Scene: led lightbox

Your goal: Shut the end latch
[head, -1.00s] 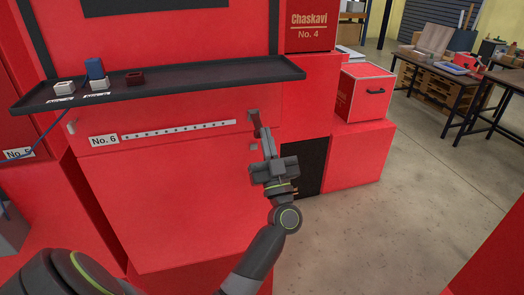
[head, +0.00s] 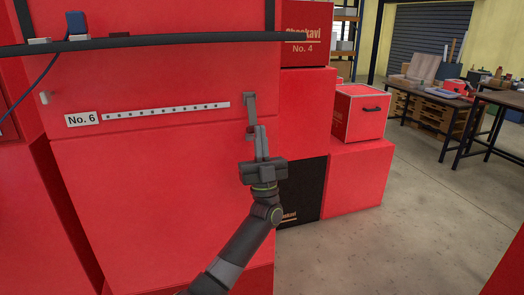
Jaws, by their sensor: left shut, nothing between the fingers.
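The end latch (head: 250,107) is a small dark grey piece at the right end of the red No. 6 panel, near its right edge. It looks upright, with its lower part close to my gripper. My left gripper (head: 260,132) points up at the latch from below, and its fingers are shut with nothing between them. The fingertips are at or very near the latch's lower end; I cannot tell whether they touch. My right gripper is not in view.
A strip of dark dots (head: 165,111) and a No. 6 label (head: 82,119) lie left of the latch. A red case (head: 360,112) stands on a red block at right. The floor (head: 400,220) there is clear.

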